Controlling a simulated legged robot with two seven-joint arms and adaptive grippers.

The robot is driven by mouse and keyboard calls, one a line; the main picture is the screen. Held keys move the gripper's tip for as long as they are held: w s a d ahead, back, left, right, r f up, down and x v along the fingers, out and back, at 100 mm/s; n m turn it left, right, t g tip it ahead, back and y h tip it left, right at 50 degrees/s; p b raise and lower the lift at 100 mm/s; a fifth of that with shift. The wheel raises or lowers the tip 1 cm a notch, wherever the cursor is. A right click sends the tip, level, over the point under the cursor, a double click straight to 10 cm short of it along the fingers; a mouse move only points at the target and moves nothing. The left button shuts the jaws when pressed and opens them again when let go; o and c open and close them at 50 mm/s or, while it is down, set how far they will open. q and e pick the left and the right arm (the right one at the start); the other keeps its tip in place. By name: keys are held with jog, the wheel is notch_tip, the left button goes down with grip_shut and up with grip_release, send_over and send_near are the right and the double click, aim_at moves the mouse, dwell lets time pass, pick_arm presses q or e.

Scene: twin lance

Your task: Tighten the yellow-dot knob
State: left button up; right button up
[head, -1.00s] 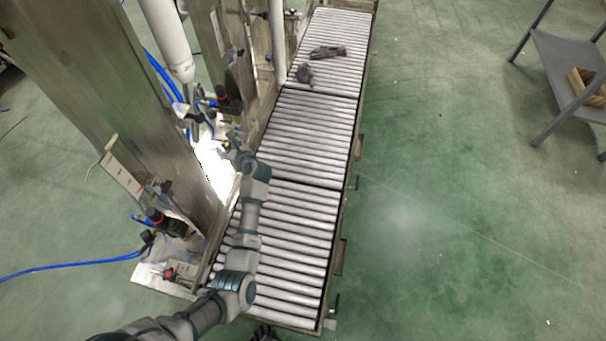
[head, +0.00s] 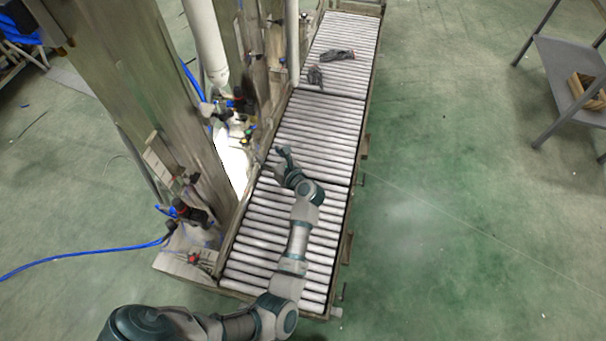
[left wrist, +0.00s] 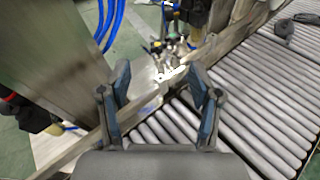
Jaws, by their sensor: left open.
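A small yellow spot (head: 245,141) shows among the fittings beside the conveyor in the head view; it is too small to tell the knob's shape. In the left wrist view a cluster of small fittings (left wrist: 168,48) stands beyond the fingers, and I cannot tell which one bears the yellow dot. My left gripper (head: 284,152) is over the conveyor rollers, to the right of the fittings and apart from them. It also shows in the left wrist view (left wrist: 160,88), fingers spread with nothing between them. My right gripper is not in view.
The roller conveyor (head: 318,128) runs away from me, with dark grey objects (head: 337,55) at its far end. A metal column (head: 130,90) and blue hoses (head: 90,253) stand at left. A grey shelf (head: 560,80) is at right. The green floor between is clear.

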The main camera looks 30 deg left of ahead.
pick_arm(q)
jog(key=w+d+r+m+t+h+p, duration=0.1)
jog(key=d+r+m+t+h+p, duration=0.2)
jog(key=m+t, duration=0.5)
jog(key=w+d+r+m+t+h+p, duration=0.1)
jog(key=d+r+m+t+p, duration=0.3)
jog(key=m, duration=0.7)
jog(key=s+d+f+m+h+p, duration=0.2)
jog(key=d+f+m+h, duration=0.3)
jog(key=m, duration=0.4)
jog(key=shift+s+d+f+h, duration=0.15)
jog(key=shift+d+f+h, duration=0.1)
jog(key=shift+d+h, duration=0.5)
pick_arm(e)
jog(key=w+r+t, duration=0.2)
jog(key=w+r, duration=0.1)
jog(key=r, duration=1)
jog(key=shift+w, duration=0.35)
pick_arm(q)
jog(key=shift+d, duration=0.1)
